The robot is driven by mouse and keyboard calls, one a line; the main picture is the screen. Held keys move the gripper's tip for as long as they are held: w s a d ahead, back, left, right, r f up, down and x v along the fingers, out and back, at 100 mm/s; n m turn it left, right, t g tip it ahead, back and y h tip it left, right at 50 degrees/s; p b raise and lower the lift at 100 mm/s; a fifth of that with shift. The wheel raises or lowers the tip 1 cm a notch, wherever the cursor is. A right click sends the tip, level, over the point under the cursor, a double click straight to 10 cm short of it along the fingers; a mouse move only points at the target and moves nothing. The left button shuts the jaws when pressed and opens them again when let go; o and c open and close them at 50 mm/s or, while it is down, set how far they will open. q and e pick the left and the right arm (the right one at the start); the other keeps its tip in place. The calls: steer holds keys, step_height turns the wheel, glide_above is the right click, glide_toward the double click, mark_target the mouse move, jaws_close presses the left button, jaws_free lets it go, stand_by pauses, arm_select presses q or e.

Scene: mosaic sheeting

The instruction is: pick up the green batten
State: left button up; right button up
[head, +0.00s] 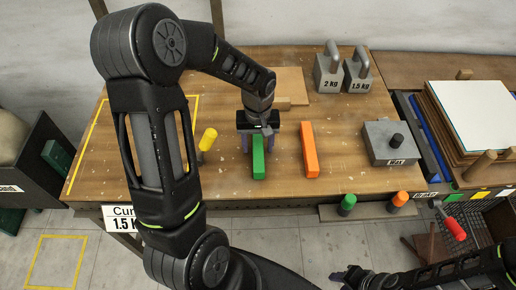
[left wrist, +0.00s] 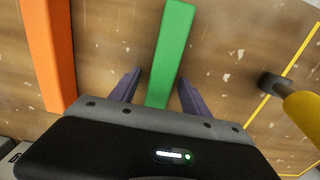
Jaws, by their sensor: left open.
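The green batten (head: 258,160) lies on the wooden table (head: 340,140) in the head view, lengthwise away from me. In the left wrist view the green batten (left wrist: 173,50) runs between the two purple fingers. My left gripper (head: 258,144) is open, its fingers on either side of the batten, seemingly apart from it. The left gripper also shows in the left wrist view (left wrist: 154,84). The batten's far end is hidden behind the gripper body. My right arm shows at the lower right of the head view, with what looks like its gripper (head: 350,275); its jaw state is unclear.
An orange batten (head: 309,150) lies right of the green one. Weights (head: 328,75) and (head: 358,75) stand at the back, a grey block with a black knob (head: 390,142) at right. Front table middle is clear.

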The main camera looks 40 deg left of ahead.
arm_select(q)
steer(key=shift+c, duration=0.2)
jaws_close()
stand_by(0.3)
